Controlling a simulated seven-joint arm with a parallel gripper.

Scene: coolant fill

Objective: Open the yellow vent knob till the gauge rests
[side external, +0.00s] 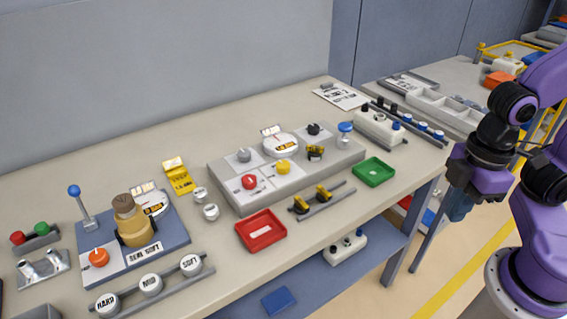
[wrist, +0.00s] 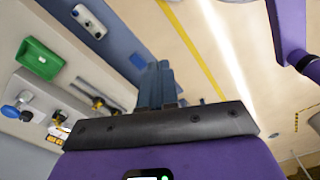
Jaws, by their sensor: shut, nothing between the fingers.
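The yellow knob (side external: 283,167) sits on the light grey panel (side external: 237,199) in the middle of the bench, beside a red knob. A round white gauge (side external: 280,145) stands just behind it; its needle is too small to read. My gripper (side external: 458,210) hangs at the right, off the bench's front edge and well away from the yellow knob. In the wrist view its fingers (wrist: 157,82) are together with nothing between them. The yellow knob cannot be made out in the wrist view.
A green tray (side external: 374,172) and a red tray (side external: 261,231) lie in front of the panel. A second panel (side external: 120,262) is at the left.

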